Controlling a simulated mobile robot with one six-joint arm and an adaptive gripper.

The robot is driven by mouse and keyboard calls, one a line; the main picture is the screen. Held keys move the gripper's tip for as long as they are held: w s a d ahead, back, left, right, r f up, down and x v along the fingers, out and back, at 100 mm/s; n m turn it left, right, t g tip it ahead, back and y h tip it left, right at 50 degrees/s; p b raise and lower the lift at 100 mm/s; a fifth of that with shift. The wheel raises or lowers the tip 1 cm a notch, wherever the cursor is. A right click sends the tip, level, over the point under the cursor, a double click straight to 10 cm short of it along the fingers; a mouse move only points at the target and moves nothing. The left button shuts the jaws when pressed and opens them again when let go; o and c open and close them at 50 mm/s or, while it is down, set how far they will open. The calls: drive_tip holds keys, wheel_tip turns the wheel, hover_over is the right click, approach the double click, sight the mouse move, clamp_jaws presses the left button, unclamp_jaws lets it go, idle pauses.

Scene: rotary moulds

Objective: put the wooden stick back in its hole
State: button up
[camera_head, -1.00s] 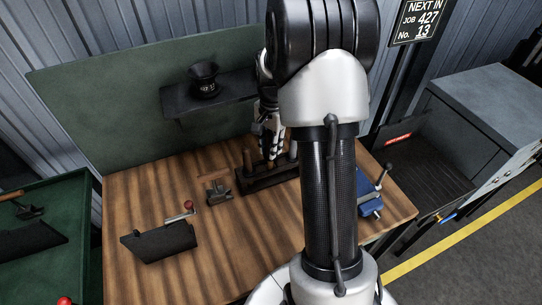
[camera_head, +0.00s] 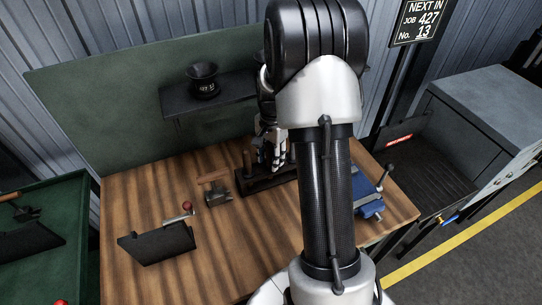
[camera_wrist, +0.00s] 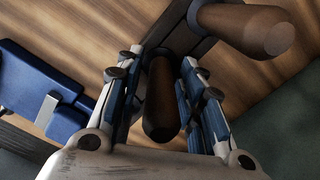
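A brown wooden stick (camera_wrist: 161,100) stands between the two blue-padded fingers of my gripper (camera_wrist: 162,68) in the wrist view, its rounded end towards the camera. The fingers are close on both sides; whether they touch it is unclear. In the head view my gripper (camera_head: 272,158) is over the dark rack (camera_head: 257,186) on the workbench. A second stick (camera_wrist: 245,27) is beside the gripper at the upper right of the wrist view. It appears to be the upright stick (camera_head: 247,161) left of the gripper in the head view. The holes and the stick's lower end are hidden.
A blue vice (camera_head: 368,195) is to the right of the rack. Left of the rack lie a wooden-handled tool (camera_head: 218,190) and a dark plate (camera_head: 157,243) near a red-knobbed lever (camera_head: 187,206). A black pot (camera_head: 203,80) stands on the shelf behind.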

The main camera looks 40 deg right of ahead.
drive_tip(key=r+p, duration=0.1)
drive_tip(key=r, duration=0.5)
drive_tip(key=r+p, duration=0.2)
drive_tip(key=r, duration=0.4)
drive_tip(key=shift+w+d+r, duration=0.1)
drive_tip(key=shift+d+r, duration=0.1)
drive_tip(key=s+a+r+n+t, duration=0.2)
drive_tip(key=s+a+r+n, duration=0.6)
drive_tip(key=a+r, duration=0.45)
drive_tip(key=s+a+n+t, duration=0.2)
drive_tip(key=s+a+n, duration=0.5)
drive_tip(key=s, duration=0.6)
drive_tip(key=a+f, duration=0.1)
drive_tip(key=a, duration=0.1)
drive_tip(key=shift+s+a+n+t, duration=0.15)
drive_tip(key=shift+a+n+t, duration=0.15)
drive_tip(key=shift+t, duration=0.1)
